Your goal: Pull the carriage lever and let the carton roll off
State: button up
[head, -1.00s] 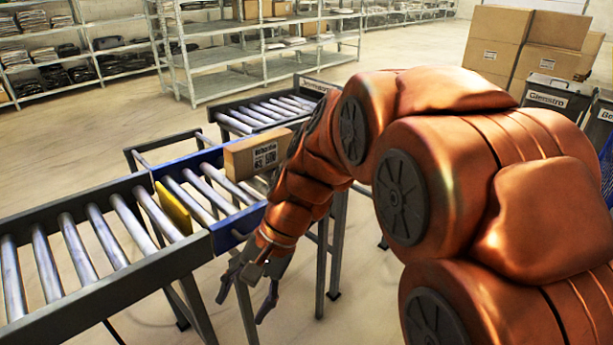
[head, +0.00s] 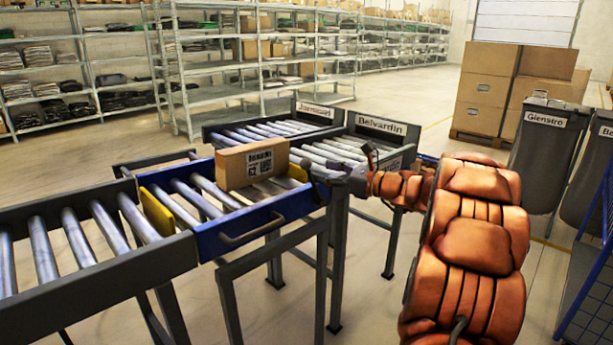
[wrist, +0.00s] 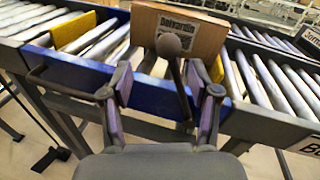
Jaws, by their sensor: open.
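The blue carriage (head: 262,219) stands at the end of the roller conveyor. A brown carton (head: 252,166) sits upright on its rollers. In the wrist view the carton (wrist: 190,36) reads "Belvardin". The lever (wrist: 172,60), a dark stick with a round knob, rises in front of the carton and the blue carriage side (wrist: 152,95). My gripper (wrist: 163,92) is open, with one finger on each side of the lever's lower part; I cannot tell whether either touches it. In the head view my gripper (head: 318,172) is at the carriage's right end, its fingertips small and unclear.
A bar handle (head: 252,230) juts from the carriage front. Yellow stops (head: 157,210) show at the carriage's ends. Behind are roller lanes with plates, one reading "Belvardin" (head: 381,125). The infeed conveyor (head: 95,262) is at left. Grey bins (head: 545,150) stand at right.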

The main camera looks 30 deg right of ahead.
aim_at(311, 166)
jog(key=shift+w+d, duration=0.1)
jog(key=shift+d, duration=0.4)
jog(key=shift+b+x, duration=0.4)
jog(key=shift+x, duration=3.45)
jog(key=shift+d, duration=0.1)
grip_shut()
